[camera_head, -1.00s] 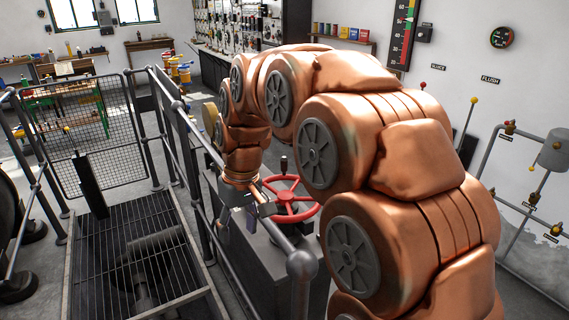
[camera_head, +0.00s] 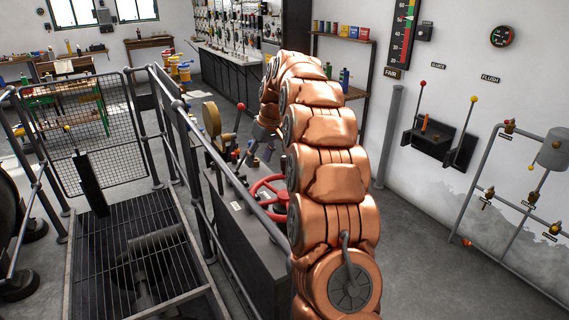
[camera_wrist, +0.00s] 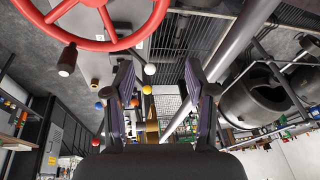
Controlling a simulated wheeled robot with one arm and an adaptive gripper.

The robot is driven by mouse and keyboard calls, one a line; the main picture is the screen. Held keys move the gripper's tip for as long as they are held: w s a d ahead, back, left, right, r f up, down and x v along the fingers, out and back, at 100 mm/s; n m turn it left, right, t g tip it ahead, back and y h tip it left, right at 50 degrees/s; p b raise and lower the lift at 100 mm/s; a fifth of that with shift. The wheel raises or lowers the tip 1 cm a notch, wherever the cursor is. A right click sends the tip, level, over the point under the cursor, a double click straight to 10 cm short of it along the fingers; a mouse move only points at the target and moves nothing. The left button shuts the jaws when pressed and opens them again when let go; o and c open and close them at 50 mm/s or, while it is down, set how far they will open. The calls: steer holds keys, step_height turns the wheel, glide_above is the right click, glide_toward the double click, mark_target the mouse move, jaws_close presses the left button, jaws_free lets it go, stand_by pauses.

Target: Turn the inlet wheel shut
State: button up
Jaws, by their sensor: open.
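The red inlet wheel (camera_head: 256,187) sits on top of a dark cabinet (camera_head: 245,235) behind the railing. My arm hides its right part in the head view. In the wrist view the wheel's red rim (camera_wrist: 115,44) and spokes fill the upper left. A dark handle knob (camera_wrist: 67,61) stands out from the rim. My gripper (camera_wrist: 158,72) is open and empty, its two fingers apart and clear of the rim. In the head view my gripper (camera_head: 249,157) is small, beyond the wheel, and partly hidden by my arm.
A metal railing (camera_head: 190,130) runs along the cabinet's left side. A red-knobbed lever (camera_head: 239,110) and a brass round part (camera_head: 211,118) stand beyond the wheel. Wall levers (camera_head: 438,135) and pipes are at right.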

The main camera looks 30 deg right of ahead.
steer(key=t+h, duration=0.1)
glide_above(286, 158)
steer(key=s, duration=0.2)
step_height(286, 158, down, 4)
steer(key=shift+r, duration=0.1)
steer(key=shift+x, duration=3.95)
steer(key=shift+d, duration=0.15)
jaws_close()
